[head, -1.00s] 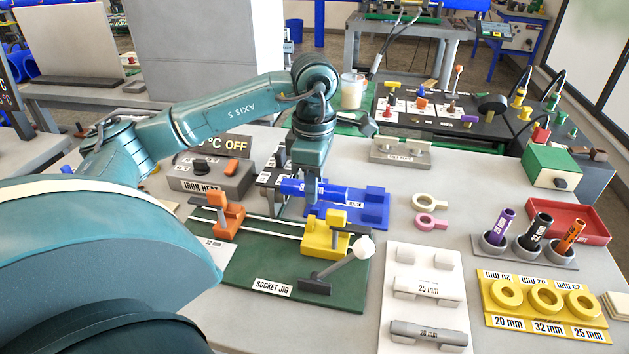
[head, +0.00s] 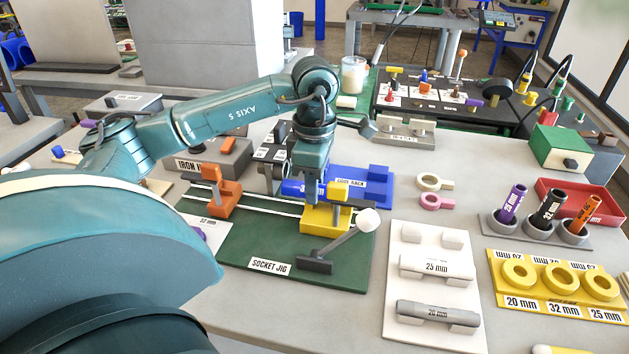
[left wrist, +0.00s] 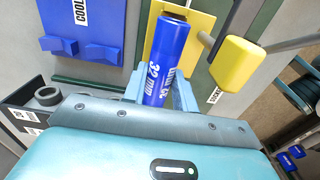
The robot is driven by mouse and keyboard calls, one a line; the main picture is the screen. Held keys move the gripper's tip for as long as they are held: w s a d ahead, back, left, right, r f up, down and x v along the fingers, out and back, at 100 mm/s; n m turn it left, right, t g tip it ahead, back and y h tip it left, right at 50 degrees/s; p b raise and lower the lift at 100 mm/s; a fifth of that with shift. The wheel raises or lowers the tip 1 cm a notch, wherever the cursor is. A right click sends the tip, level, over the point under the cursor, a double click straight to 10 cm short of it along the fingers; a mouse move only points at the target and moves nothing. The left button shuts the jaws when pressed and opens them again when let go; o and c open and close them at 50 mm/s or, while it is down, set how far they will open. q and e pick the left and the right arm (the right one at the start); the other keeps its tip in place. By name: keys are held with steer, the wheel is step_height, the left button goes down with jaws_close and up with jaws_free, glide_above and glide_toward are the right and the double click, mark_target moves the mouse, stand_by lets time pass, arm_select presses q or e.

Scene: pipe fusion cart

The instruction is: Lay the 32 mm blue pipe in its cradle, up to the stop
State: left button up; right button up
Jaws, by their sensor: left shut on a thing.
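My left gripper (head: 310,203) is shut on the blue 32 mm pipe (head: 294,187), over the rear side of the green socket jig (head: 230,246). In the left wrist view the pipe (left wrist: 168,60) lies between the two pale blue fingers (left wrist: 162,95), its dark end over the yellow clamp block (left wrist: 203,75). In the head view the yellow clamp (head: 322,221) is just in front of the gripper, and the orange clamp (head: 221,196) stands to the left. Whether the pipe touches the jig cannot be told; the arm hides part of it. My right gripper is not in view.
The blue cool rack (head: 376,186) stands close behind the gripper. A lever with a white knob (head: 368,220) rises at the jig's right. The white pipe tray (head: 435,238) and yellow ring tray (head: 550,312) lie further right. The iron heater box (head: 215,155) is behind left.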

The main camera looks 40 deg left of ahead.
arm_select(q)
steer(key=shift+w+d, duration=0.15)
steer(key=shift+d, duration=0.15)
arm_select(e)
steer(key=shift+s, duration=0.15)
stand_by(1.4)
arm_select(q)
steer(key=shift+f, duration=0.2)
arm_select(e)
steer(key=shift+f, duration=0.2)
arm_select(q)
steer(key=o, duration=1)
steer(key=shift+o, duration=0.2)
steer(key=shift+r, duration=0.15)
step_height(320, 180, up, 13)
steer(key=p, duration=0.3)
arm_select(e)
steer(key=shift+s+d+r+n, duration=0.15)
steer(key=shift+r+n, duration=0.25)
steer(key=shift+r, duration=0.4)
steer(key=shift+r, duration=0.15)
